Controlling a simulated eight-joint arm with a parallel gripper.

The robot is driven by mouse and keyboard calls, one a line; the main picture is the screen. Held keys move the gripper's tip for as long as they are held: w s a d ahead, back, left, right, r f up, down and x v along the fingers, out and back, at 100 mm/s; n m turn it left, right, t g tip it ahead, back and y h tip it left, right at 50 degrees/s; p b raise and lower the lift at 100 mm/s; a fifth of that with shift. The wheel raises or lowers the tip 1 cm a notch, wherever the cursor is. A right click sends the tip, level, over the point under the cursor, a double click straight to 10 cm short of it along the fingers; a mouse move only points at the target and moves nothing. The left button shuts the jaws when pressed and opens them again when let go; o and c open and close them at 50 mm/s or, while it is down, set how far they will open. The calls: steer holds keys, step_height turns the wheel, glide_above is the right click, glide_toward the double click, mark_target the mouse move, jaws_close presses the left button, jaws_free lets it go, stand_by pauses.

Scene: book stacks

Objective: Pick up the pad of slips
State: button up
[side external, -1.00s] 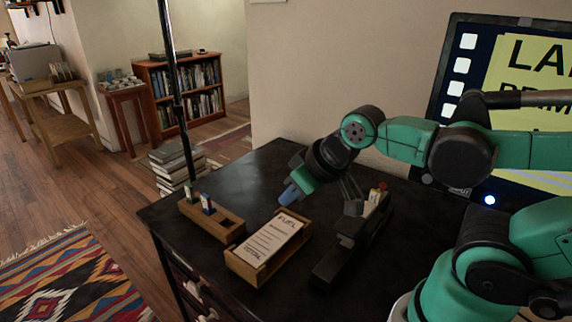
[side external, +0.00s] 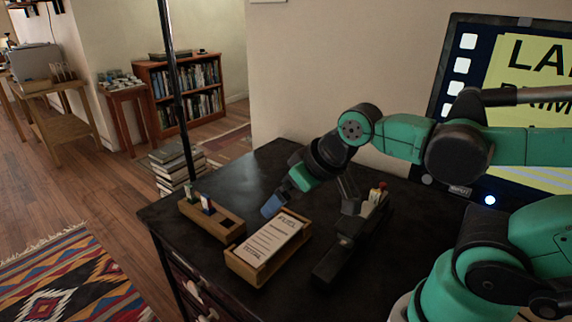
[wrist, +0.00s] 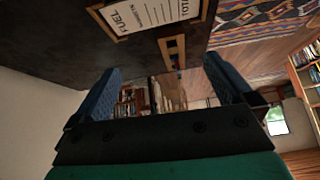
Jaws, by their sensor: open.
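The pad of slips (side external: 272,243) is white, printed with "FUEL" at its far end, and lies in a shallow wooden tray (side external: 258,273) on the black desk. Part of the pad also shows upside down at the top of the wrist view (wrist: 150,10). My gripper (side external: 272,205) is open and empty, its blue fingers pointing down and left, just beyond the far end of the tray and apart from the pad. In the wrist view both blue fingers (wrist: 163,68) stand wide apart with nothing between them.
A wooden block (side external: 228,225) with small coloured items stands left of the tray. A black device (side external: 335,262) stands close on the tray's right. A dark pole (side external: 180,110) rises at the desk's left edge. The desk's far left part (side external: 240,180) is clear.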

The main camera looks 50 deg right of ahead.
steer(key=w+m+g, duration=0.1)
steer(key=m, duration=0.3)
steer(key=m+g, duration=0.5)
steer(key=m, duration=0.7)
glide_above(273, 235)
step_height(273, 235, down, 4)
steer(key=shift+s+f, duration=0.1)
steer(key=shift+f, duration=0.1)
steer(key=shift+f+m+g, duration=0.25)
steer(key=shift+m+g, duration=0.05)
steer(key=shift+m, duration=0.1)
steer(key=shift+f+m, duration=0.3)
steer(key=shift+f, duration=2.65)
steer(key=shift+c, duration=0.2)
steer(key=c, duration=1.1)
